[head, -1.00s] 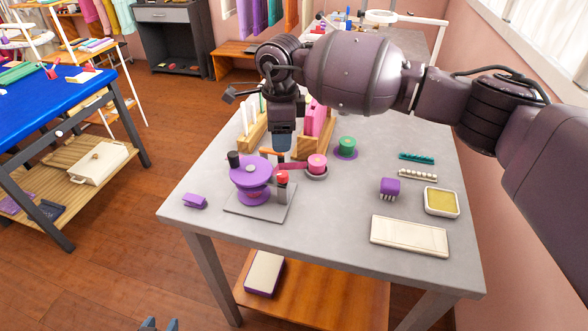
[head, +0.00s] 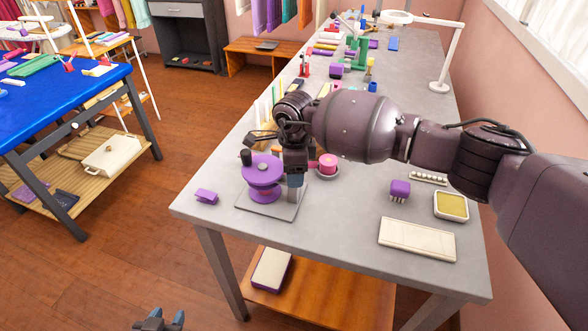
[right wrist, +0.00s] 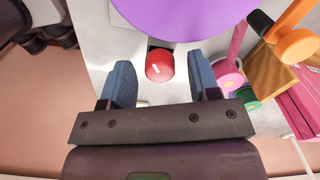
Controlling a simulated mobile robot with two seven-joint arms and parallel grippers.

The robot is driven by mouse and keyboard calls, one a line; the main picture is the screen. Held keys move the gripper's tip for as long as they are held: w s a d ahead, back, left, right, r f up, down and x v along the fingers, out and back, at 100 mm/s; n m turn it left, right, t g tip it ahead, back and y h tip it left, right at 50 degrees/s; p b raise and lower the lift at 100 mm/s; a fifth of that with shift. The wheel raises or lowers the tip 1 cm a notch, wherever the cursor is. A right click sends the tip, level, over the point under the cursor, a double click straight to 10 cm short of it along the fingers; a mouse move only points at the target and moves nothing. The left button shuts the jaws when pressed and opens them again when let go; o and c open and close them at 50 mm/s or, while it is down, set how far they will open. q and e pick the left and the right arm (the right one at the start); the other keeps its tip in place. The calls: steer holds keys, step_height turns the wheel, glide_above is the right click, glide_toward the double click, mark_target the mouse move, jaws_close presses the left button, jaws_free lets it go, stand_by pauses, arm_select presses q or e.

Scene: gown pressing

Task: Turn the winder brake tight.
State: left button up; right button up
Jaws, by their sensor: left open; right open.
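The winder (head: 264,170) has a purple wheel on a grey base plate at the near left of the grey table. Its wheel also shows at the top of the right wrist view (right wrist: 185,14). The red brake knob (right wrist: 160,66), with a white mark on top, stands beside the wheel. In the head view my right gripper hides it. My right gripper (head: 296,182) is open above the winder plate, pointing down. In the right wrist view its blue fingertips lie either side of the knob with gaps. My left gripper (head: 158,319) is open and empty at the bottom edge, away from the table.
A pink spool (head: 327,164) stands close right of my right gripper. A purple block (head: 206,196) lies left of the winder. A purple pronged piece (head: 400,188), a yellow-filled dish (head: 451,206) and a cream slab (head: 417,239) lie to the right. The near middle of the table is clear.

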steer(key=shift+f, duration=0.1)
steer(key=c, duration=0.9)
steer(key=shift+m+b, duration=0.3)
steer(key=shift+m, duration=0.3)
steer(key=m, duration=0.3)
steer(key=shift+b, duration=0.4)
steer(key=m, duration=0.6)
steer(key=shift+m, duration=0.4)
